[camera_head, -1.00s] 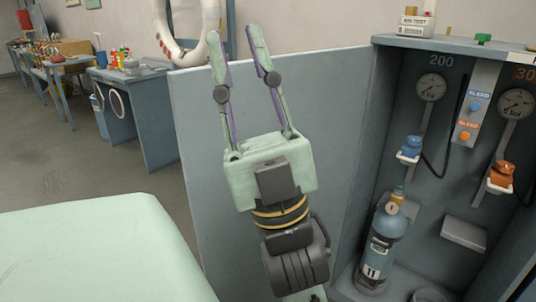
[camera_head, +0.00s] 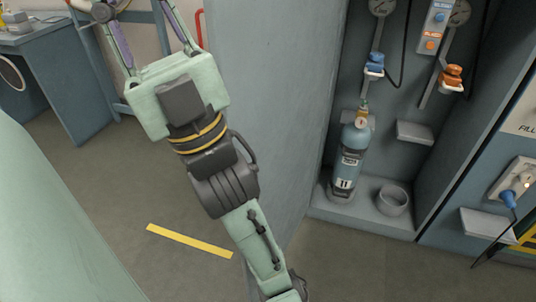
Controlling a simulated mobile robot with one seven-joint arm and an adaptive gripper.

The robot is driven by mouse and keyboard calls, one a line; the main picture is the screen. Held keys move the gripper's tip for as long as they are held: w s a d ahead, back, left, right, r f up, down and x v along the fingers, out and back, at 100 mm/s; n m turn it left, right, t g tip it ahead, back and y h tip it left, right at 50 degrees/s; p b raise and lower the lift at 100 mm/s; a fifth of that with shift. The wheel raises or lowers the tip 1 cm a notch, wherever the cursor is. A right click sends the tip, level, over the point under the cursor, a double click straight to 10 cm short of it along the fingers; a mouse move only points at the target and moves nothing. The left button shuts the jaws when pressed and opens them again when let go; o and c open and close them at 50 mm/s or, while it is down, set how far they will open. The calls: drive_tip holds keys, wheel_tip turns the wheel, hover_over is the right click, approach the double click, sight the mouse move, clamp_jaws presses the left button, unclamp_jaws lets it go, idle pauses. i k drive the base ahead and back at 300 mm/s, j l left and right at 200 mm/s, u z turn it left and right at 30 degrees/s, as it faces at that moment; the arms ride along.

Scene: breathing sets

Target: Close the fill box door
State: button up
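The fill box door (camera_head: 280,90) is a tall grey-blue panel standing open at the left side of the fill box (camera_head: 425,185). Its inner face shows, and the box interior is exposed. My gripper (camera_head: 140,15) is at the top left, beyond the door's left edge, with its fingers spread and nothing seen between them. The upper ends of the fingers are cut off by the picture's edge. My wrist and arm cover part of the door's left and lower edge; whether they touch it I cannot tell. A red bar (camera_head: 200,28) shows just past the door's left edge.
A blue cylinder (camera_head: 350,157) and a grey cup (camera_head: 392,200) stand inside the box. Gauges and a bleed panel (camera_head: 436,25) hang above. A socket with a blue plug (camera_head: 508,198) is at right. A blue-grey desk (camera_head: 65,90) stands at left. Floor with a yellow strip (camera_head: 190,241) is clear.

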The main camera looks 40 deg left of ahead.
sight(274, 59)
drive_tip(key=j, duration=0.4)
drive_tip(key=k+j+z, duration=0.1)
drive_tip(key=j, duration=0.3)
drive_tip(key=k+j, duration=0.1)
drive_tip(key=j, duration=0.25)
drive_tip(key=i+j, duration=0.1)
drive_tip(key=j, duration=0.3)
drive_tip(key=i+j+z, duration=0.1)
drive_tip(key=j, duration=0.25)
drive_tip(key=i+j, duration=0.1)
drive_tip(key=j, duration=0.3)
drive_tip(key=k+z, duration=0.25)
drive_tip(key=k, duration=0.65)
drive_tip(key=k+j, duration=0.05)
